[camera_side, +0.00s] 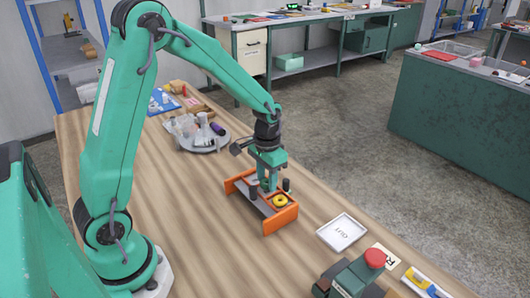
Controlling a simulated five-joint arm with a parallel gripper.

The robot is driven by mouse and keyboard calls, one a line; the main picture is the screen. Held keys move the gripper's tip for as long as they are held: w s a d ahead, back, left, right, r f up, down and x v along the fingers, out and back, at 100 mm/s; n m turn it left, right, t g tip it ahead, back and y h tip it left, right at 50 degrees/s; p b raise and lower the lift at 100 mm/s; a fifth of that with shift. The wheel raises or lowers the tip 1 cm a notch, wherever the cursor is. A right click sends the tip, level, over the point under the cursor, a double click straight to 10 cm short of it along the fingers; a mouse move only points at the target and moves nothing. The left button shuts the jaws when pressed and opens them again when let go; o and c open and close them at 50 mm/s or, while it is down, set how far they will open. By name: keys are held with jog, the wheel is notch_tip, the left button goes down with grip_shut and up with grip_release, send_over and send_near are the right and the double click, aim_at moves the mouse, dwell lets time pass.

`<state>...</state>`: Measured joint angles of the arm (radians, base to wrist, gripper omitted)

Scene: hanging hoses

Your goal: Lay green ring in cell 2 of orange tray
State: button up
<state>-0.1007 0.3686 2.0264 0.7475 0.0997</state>
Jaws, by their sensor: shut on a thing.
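The orange tray (281,219) stands on the wooden table, with orange end walls and a grey floor. A yellow ring (280,201) lies in its right part. My gripper (267,187) points down over the middle of the tray, just left of the yellow ring. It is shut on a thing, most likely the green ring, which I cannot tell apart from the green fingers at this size. Whether that thing touches the tray floor is unclear. The cell numbers cannot be read.
A white square tray (342,233) with lettering lies to the right. A red button on a dark green box (352,277) stands in front of it, beside a yellow-and-white item (425,283). A round grey tray of small parts (196,133) stands behind left.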

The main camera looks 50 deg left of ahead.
jog(key=o, duration=1.4)
jog(key=shift+r, duration=0.15)
notch_tip(320, 180, up, 7)
jog(key=shift+f, duration=0.15)
dwell(0.9)
dwell(0.3)
